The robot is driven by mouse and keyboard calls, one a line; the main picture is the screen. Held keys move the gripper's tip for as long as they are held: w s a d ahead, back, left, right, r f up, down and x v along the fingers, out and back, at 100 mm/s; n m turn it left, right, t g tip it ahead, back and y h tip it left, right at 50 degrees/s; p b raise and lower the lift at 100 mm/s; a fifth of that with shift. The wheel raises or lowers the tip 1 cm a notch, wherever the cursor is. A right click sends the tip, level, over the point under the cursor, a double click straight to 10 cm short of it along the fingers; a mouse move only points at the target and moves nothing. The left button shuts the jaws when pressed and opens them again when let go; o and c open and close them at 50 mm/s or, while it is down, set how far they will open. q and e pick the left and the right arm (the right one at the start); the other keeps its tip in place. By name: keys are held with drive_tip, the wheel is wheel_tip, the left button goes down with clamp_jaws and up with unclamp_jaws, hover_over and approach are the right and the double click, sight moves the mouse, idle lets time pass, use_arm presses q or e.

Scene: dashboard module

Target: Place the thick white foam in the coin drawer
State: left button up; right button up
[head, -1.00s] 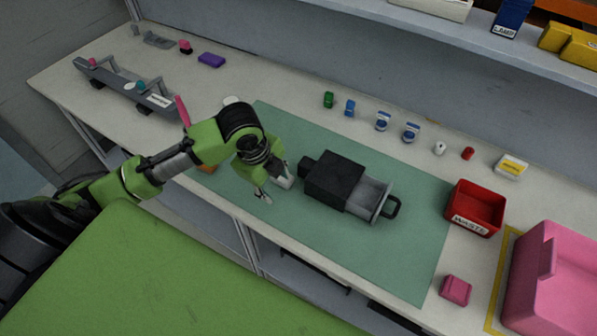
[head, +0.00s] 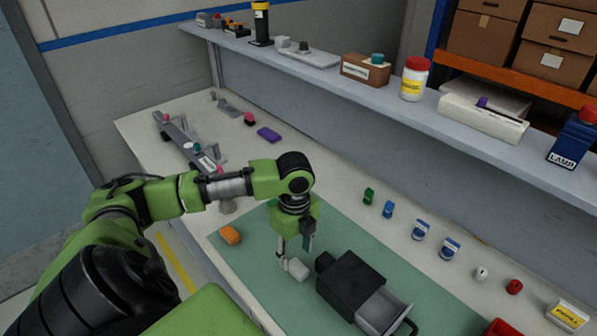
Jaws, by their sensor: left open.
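A small whitish block (head: 298,269), which looks like the thick white foam, lies on the green mat left of the black dashboard module (head: 349,283). The module's grey coin drawer (head: 383,312) is pulled out at its lower right side and looks empty; its handle is partly cut off by the frame's bottom edge. My left gripper (head: 294,256) is open and points down at the block, fingers spread. I cannot tell whether the fingers touch the block. My right gripper is not in view.
Small green, blue, white and red parts line the bench behind the module. A grey rail assembly (head: 183,143) stands at the far left. A shelf (head: 330,75) with boxes and bottles runs above.

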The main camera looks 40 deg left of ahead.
sight(297, 266)
use_arm(q)
drive_tip(key=shift+d+f, duration=0.1)
drive_tip(key=shift+f, duration=0.45)
drive_tip(key=f, duration=0.1)
drive_tip(key=f+p, duration=0.1)
drive_tip(key=f, duration=0.1)
drive_tip(key=shift+w+f+p, duration=0.2)
drive_tip(key=shift+f+p, duration=0.1)
drive_tip(key=shift+f, duration=0.5)
drive_tip(key=c, duration=0.8)
drive_tip(key=shift+c, duration=0.3)
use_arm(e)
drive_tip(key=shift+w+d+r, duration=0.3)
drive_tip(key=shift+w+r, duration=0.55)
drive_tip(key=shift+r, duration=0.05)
